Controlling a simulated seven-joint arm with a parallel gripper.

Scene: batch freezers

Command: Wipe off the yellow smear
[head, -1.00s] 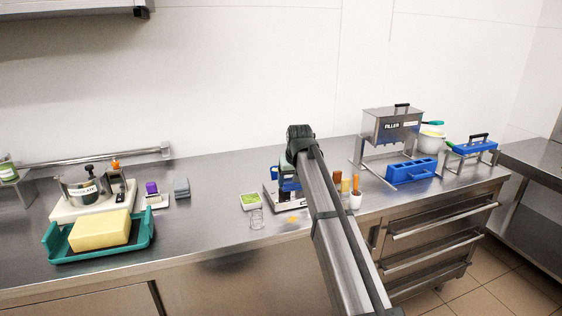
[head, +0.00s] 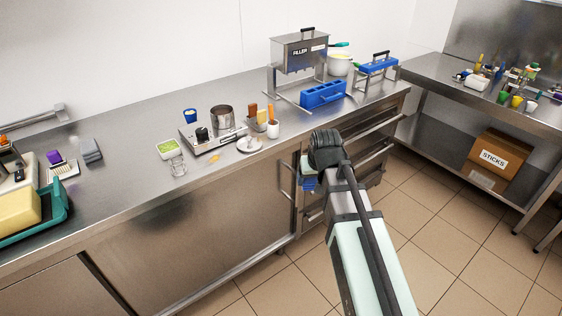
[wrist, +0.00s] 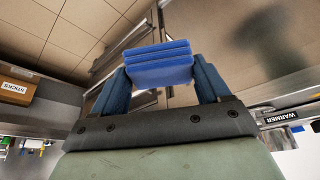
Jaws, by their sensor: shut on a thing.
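The yellow smear (head: 214,157) is a small orange-yellow patch on the steel counter, just in front of the warmer (head: 222,143). My gripper (wrist: 160,80) is shut on a folded blue cloth (wrist: 160,62), which sits between its two fingertips in the wrist view. In the head view my gripper (head: 309,183) is off the counter's front edge, in front of the drawers, to the right of the smear and apart from it. My wrist partly hides the gripper there.
A glass (head: 177,166) and a green-filled tray (head: 168,149) stand left of the smear. A steel pot (head: 222,115), a lid (head: 249,145) and a white cup (head: 273,129) stand behind and right. A filler (head: 300,52) stands further back. Floor in front is clear.

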